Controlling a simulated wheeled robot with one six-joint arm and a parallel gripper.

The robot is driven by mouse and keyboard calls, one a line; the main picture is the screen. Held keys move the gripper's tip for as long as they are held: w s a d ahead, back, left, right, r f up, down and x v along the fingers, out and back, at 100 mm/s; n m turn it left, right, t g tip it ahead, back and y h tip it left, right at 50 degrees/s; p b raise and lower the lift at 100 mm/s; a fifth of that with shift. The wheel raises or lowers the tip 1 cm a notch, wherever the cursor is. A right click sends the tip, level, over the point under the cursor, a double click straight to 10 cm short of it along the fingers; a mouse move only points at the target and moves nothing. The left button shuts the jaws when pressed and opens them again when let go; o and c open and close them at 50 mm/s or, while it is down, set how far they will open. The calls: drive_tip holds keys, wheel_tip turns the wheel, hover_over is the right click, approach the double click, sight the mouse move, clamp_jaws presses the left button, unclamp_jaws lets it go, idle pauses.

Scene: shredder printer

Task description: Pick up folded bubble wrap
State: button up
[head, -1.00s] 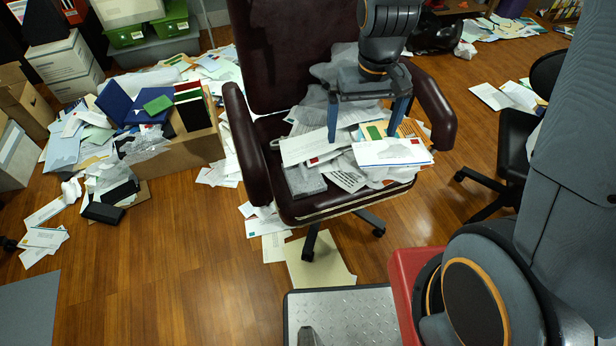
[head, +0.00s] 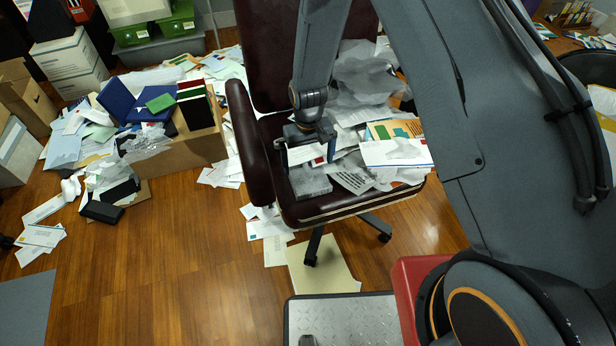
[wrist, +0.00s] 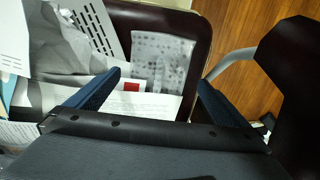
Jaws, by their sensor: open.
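The folded bubble wrap (head: 311,182) is a flat, greyish translucent square lying on the front left of the chair seat. In the wrist view the bubble wrap (wrist: 163,52) shows its dotted texture, just beyond the fingertips and between their lines. My gripper (head: 308,161) is open, with its two blue fingers above the seat's left part, near the bubble wrap's back edge. The gripper (wrist: 159,79) also shows in the wrist view with nothing held. White paper lies below the fingers; I cannot tell the exact height between fingers and wrap.
The dark red office chair (head: 258,150) has an armrest on the left close to my gripper. Loose envelopes (head: 395,153) and crumpled grey sheets (head: 362,75) cover the rest of the seat. A cardboard box (head: 195,150) of papers stands left of the chair.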

sight(308, 169)
drive_tip(key=shift+w+f, duration=0.2)
drive_tip(key=shift+f, duration=1.2)
drive_tip(key=shift+w+f, duration=0.15)
drive_tip(key=shift+f, duration=1.2)
drive_tip(key=c, duration=0.7)
drive_tip(key=shift+c, duration=0.2)
drive_tip(key=shift+r, duration=0.1)
